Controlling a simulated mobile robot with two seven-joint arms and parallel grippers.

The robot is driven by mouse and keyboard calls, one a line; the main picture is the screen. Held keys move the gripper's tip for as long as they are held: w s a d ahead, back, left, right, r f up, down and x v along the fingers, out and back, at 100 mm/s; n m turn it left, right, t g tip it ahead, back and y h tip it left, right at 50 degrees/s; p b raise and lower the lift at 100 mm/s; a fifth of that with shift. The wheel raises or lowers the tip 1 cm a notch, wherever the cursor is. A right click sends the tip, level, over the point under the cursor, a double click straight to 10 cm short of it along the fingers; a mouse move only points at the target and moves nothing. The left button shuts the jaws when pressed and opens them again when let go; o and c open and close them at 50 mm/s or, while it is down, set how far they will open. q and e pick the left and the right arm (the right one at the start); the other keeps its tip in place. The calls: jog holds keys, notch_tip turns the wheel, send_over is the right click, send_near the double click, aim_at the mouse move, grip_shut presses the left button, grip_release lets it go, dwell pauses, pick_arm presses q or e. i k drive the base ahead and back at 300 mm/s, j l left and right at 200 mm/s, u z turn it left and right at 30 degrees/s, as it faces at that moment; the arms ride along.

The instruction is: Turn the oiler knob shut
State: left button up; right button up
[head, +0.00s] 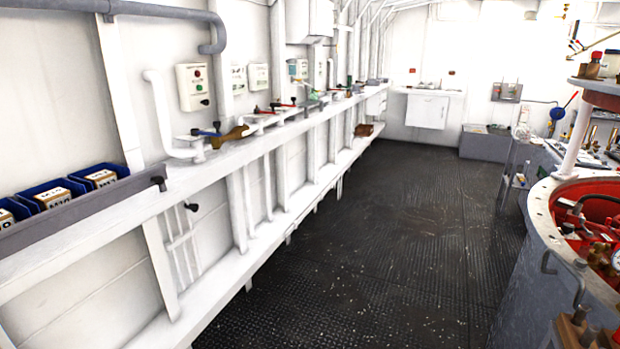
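Neither of my grippers shows in the head view. I cannot tell for certain which thing is the oiler knob. A dark brown, lobed knob (600,256) sits at the right edge, on the round machine with the red inside (568,200). Brass fittings (575,325) stand at the lower right corner, cut off by the frame. Small brass parts (594,134) stand on the bench behind the machine, too small to make out.
A long white wall shelf (205,172) runs along the left, with blue bins (52,192) and tools. The dark riveted floor (390,240) is clear between shelf and machine. A white cabinet (427,111) and grey box (487,143) stand at the back.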

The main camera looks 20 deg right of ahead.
aim_at(599, 247)
jog(key=i+l+z, duration=0.15)
jog(key=i+z, duration=0.15)
jog(key=z, duration=0.15)
jog(key=i+z, duration=0.65)
jog(key=z, duration=0.2)
jog(key=i+j+z, duration=0.15)
jog(key=i+z, duration=0.25)
jog(key=i+j+z, duration=0.1)
jog(key=i+z, duration=0.15)
jog(key=z, duration=0.2)
jog(key=i+j+z, duration=0.15)
jog(key=i+z, duration=0.25)
jog(key=i+j+z, duration=0.1)
jog(key=j+z, duration=0.15)
jog(key=z, duration=0.2)
jog(key=i+j+z, duration=0.15)
jog(key=j+z, duration=0.3)
jog(key=i+l, duration=0.05)
jog(key=l, duration=0.05)
